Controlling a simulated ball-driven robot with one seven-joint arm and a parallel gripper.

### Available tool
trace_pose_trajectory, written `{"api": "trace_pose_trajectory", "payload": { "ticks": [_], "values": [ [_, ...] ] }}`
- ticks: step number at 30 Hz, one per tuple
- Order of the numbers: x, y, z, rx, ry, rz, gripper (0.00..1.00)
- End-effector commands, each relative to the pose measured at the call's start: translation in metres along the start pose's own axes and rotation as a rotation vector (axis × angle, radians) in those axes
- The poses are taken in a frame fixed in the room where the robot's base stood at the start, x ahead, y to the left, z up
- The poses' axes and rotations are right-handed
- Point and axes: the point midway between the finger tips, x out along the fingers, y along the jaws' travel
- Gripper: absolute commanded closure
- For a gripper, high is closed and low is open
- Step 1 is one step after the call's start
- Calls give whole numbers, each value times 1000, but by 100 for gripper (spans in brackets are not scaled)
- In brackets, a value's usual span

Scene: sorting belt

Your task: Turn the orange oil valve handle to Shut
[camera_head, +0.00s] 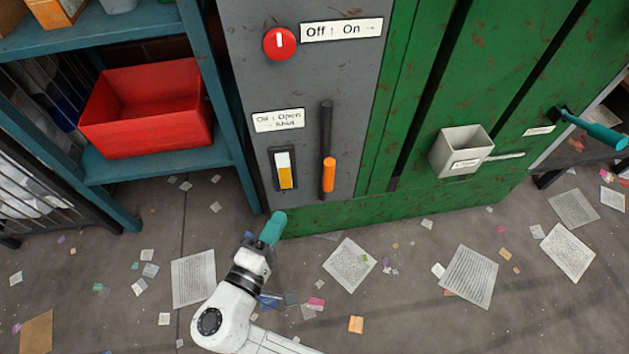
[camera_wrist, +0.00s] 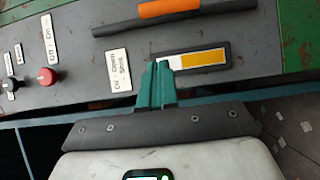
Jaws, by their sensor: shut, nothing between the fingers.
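The orange oil valve handle (camera_head: 328,175) lies upright along a dark vertical pipe (camera_head: 325,125) on the grey panel. In the wrist view the orange handle (camera_wrist: 168,8) is cut by the top edge, in line with the pipe. A white label (camera_head: 278,120) to the pipe's left reads Oil, Open and Shut; its arrows are too small to read surely. My gripper (camera_head: 272,228) is below and left of the handle, apart from it. In the wrist view its teal fingers (camera_wrist: 157,72) are together and empty, in front of the gauge's near end.
A gauge with amber oil (camera_head: 284,178) sits left of the handle. A red knob (camera_head: 279,43) is higher on the panel. A green cabinet (camera_head: 400,130) with a grey box (camera_head: 458,152) stands to the right, a blue shelf (camera_head: 160,165) to the left. Papers litter the floor.

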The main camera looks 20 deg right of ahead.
Motion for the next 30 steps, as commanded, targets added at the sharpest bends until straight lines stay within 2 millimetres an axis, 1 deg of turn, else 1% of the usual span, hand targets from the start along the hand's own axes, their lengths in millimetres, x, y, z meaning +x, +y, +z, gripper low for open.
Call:
{"api": "trace_pose_trajectory", "payload": {
  "ticks": [5, 15, 17, 18, 22, 25, 30],
  "values": [
    [24, -2, 2, 0, -6, -1, 100],
    [91, -3, 2, 0, -6, 0, 100],
    [101, -3, 2, 1, -5, 0, 100],
    [104, -3, 9, 0, -5, -1, 100],
    [116, -2, 21, -1, -4, -1, 100],
    [122, -1, 26, 1, -3, -1, 100],
    [125, 0, 29, 0, -1, -1, 100]
  ]
}}
